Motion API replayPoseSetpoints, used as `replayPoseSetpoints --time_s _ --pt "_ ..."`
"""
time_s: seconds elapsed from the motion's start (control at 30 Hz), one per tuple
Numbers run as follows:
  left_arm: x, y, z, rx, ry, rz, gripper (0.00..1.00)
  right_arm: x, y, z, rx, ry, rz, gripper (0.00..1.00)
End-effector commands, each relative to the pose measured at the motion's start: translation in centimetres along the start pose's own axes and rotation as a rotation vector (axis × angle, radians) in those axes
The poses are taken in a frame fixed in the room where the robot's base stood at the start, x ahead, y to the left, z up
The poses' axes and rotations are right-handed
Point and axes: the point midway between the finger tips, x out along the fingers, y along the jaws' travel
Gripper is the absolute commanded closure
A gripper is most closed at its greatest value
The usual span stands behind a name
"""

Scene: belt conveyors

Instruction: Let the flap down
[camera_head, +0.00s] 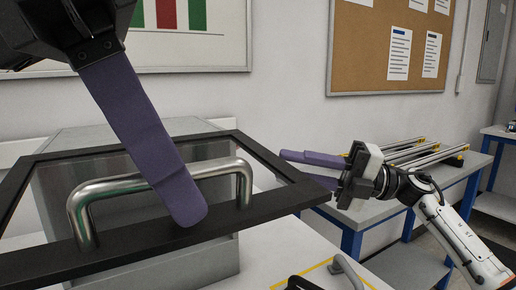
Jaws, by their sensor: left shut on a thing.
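The flap (268,160) is a clear panel in a black frame with a curved metal handle (88,193) on its near bar. It is raised, lying close to level in the picture, above a grey box-like housing (190,268). My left gripper (185,205) comes down from the upper left, shut on the handle. One purple finger crosses in front of the handle bar; the other finger is hidden. My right gripper (312,166) is to the right of the flap, its purple fingers pointing left near the frame's right corner. Its finger gap is unclear.
A blue-framed table (352,240) with yellow-tipped metal rails (425,153) stands at the right behind my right arm. A grey handle (347,270) and yellow line lie on the white surface at bottom centre. A cork board (375,45) hangs on the wall.

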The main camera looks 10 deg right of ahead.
Motion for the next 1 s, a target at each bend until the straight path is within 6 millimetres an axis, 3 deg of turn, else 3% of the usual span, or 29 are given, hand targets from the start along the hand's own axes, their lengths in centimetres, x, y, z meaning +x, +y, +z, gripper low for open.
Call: replayPoseSetpoints --time_s 0.03,0.2,0.5,0.77,1.0 --pt "-0.1 0.0 0.1 0.000 -0.002 0.000 1.00 0.3 1.4 0.0 0.037 0.021 -0.049 0.77" --pt "0.0 0.0 0.0 0.000 -0.002 0.000 1.00 0.4 4.4 -0.1 0.225 0.028 -0.238 0.77" --pt "0.0 0.0 0.0 0.000 -0.002 0.000 1.00 -1.2 7.9 0.7 0.493 -0.125 -0.459 0.77" --pt "0.0 0.0 0.0 0.000 -0.001 0.000 1.00 -1.1 8.2 1.0 0.565 -0.182 -0.500 0.77" --pt "0.0 0.0 0.0 0.001 -0.001 0.000 1.00 2.6 6.1 1.1 0.567 -0.178 -0.498 0.77"
